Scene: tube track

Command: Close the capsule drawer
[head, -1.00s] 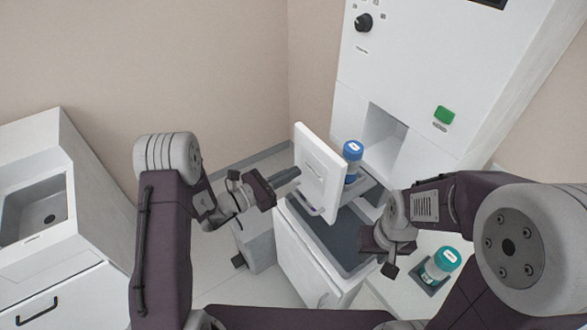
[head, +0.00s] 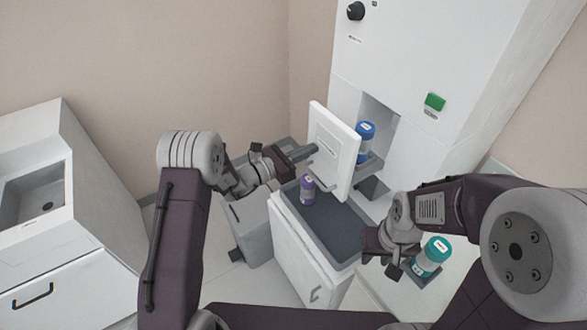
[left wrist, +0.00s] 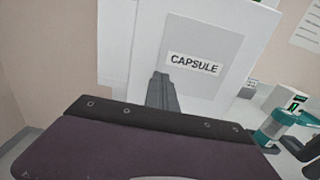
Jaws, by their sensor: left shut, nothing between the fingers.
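The capsule drawer's white front panel (head: 337,150) stands out from the tall white machine in the head view. In the left wrist view the panel carries a CAPSULE label (left wrist: 193,64). A blue-capped capsule (head: 365,139) sits upright behind the panel on the drawer's tray. My left gripper (head: 303,153) is shut and empty, its fingertips at the panel's outer face; the left wrist view shows the shut fingers (left wrist: 161,92) in front of the panel. My right gripper (head: 383,255) is low at right, beside the teal-capped container; its finger state is unclear.
A purple container (head: 308,189) stands at the dark tray (head: 335,228) on the white cabinet below the drawer. A teal-capped container (head: 432,256) stands at right. The green button (head: 434,102) is on the machine. A sink unit (head: 40,205) stands far left.

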